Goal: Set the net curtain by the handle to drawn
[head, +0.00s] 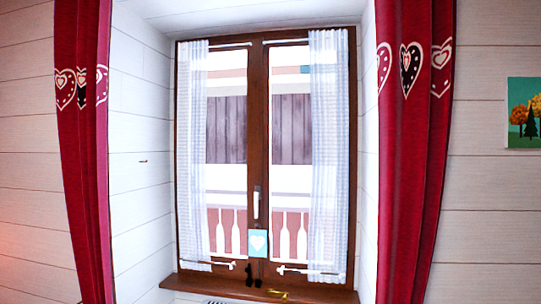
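A brown wooden two-sash window has a white handle (257,203) on its middle stile. One white net curtain (328,150) hangs on the right sash, gathered to its right side. Another net curtain (198,150) hangs on the left sash, gathered to its left side. The glass between each curtain and the middle stile is bare. White rods show at the top and bottom of the sashes, including the right sash's top rod (287,41) and bottom rod (310,270). Neither of my grippers is in view.
Red heart-patterned drapes hang at the left (82,150) and right (412,170) of the window recess. A light-blue heart card (258,243) is low on the middle stile. A black figure (249,275) and a yellow item (278,294) are at the wooden sill (200,284).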

